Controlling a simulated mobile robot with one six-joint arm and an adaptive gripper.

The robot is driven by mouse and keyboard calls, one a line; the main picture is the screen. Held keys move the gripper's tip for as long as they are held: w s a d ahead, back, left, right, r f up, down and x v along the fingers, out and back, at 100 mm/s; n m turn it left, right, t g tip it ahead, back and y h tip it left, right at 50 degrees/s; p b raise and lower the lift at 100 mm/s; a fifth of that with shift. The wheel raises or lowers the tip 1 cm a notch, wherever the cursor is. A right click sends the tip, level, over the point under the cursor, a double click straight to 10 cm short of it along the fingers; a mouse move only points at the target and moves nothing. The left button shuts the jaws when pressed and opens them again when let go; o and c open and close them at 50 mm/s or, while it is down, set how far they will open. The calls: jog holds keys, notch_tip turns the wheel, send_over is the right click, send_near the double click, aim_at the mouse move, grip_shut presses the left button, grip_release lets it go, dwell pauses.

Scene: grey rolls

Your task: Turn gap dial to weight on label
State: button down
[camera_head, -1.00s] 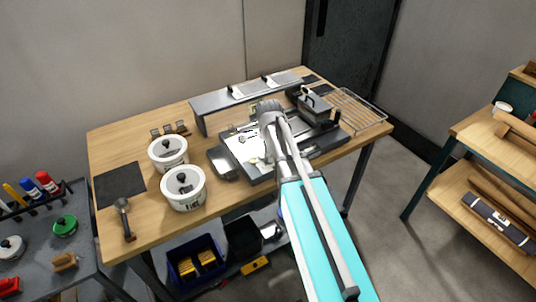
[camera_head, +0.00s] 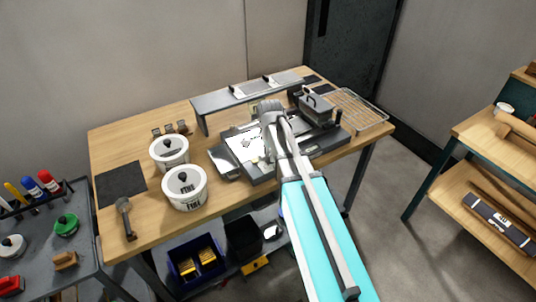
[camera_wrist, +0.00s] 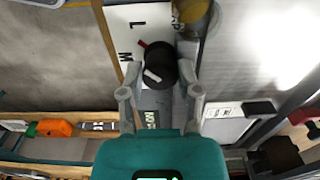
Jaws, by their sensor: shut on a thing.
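My gripper (camera_wrist: 160,72) has its two fingers on either side of a black round dial (camera_wrist: 161,59) and is shut on it. The dial has a white mark on its lower left side. It sits by a white plate (camera_wrist: 118,22) with the letters L and M. A small red mark shows between those letters, beside the dial. In the head view my gripper (camera_head: 270,112) is over the dark machine (camera_head: 322,143) on the table; the dial cannot be made out there. I cannot read a weight on any label.
Two white lidded pots (camera_head: 186,190) stand on the left of the wooden table (camera_head: 145,215). A grey raised shelf (camera_head: 225,101) stands behind the machine. A wire rack (camera_head: 362,112) lies at the right. A scoop-like tool (camera_head: 124,207) lies at the front left.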

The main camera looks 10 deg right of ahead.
jog(key=n, duration=0.4)
jog(key=shift+d+n, duration=0.15)
jog(key=shift+n, duration=0.15)
jog(key=n, duration=0.4)
dwell(0.4)
jog(key=shift+c, duration=1.5)
grip_release()
jog(key=s+r+n+p, duration=0.3)
jog(key=s+n, duration=0.2)
jog(key=s, duration=1.1)
jog(key=shift+a+n, duration=0.2)
jog(key=shift+n, duration=0.2)
